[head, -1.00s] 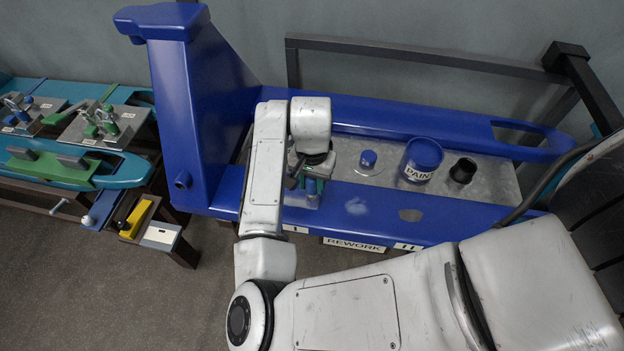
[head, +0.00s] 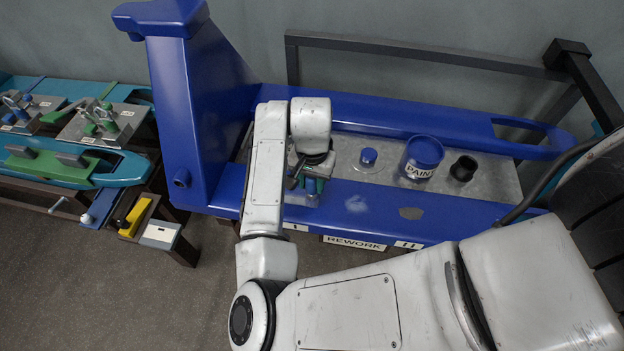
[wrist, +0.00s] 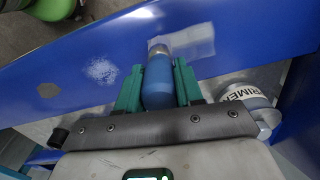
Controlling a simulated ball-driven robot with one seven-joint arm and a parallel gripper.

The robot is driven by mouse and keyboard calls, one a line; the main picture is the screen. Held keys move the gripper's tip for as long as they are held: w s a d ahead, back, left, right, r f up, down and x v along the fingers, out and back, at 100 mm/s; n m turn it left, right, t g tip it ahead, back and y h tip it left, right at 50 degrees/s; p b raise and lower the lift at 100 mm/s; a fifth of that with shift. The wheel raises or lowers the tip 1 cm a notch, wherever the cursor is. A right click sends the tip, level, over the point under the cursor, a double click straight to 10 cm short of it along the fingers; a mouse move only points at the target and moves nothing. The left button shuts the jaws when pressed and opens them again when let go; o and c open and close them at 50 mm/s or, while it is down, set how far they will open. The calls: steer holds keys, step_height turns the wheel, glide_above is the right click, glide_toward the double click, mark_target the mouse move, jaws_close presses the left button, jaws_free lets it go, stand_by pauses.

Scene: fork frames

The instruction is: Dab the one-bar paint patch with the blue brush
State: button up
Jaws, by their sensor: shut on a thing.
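My gripper (wrist: 158,82) has green fingers shut on the blue brush (wrist: 158,80), whose rounded blue handle lies between them. The brush's metal collar and tip are over the near left edge of a pale rectangular patch (wrist: 198,40) on the blue rail. I cannot tell whether the tip touches the surface. In the head view my gripper (head: 313,186) is low over the rail, above the one-bar label (head: 291,227), and hides the patch there. A white speckled patch (head: 356,204) and a grey patch (head: 411,213), above the two-bar label (head: 408,245), lie to the right.
A primer can (wrist: 250,97) stands close to the right finger in the wrist view. A blue paint can (head: 421,158), a black cup (head: 462,168) and a blue-knobbed disc (head: 368,160) stand on the grey tray. A tall blue upright (head: 200,105) rises left of my arm.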

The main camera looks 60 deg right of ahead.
steer(key=shift+w, duration=0.1)
steer(key=shift+w+a, duration=0.15)
steer(key=shift+w, duration=0.15)
stand_by(0.5)
steer(key=shift+s+d+p, duration=0.3)
steer(key=shift+s+p, duration=0.05)
steer(key=shift+s, duration=0.5)
steer(key=shift+w+f, duration=0.1)
steer(key=shift+w+a, duration=0.3)
steer(key=shift+w, duration=0.45)
steer(key=shift+s+d+p, duration=0.3)
steer(key=shift+s, duration=0.55)
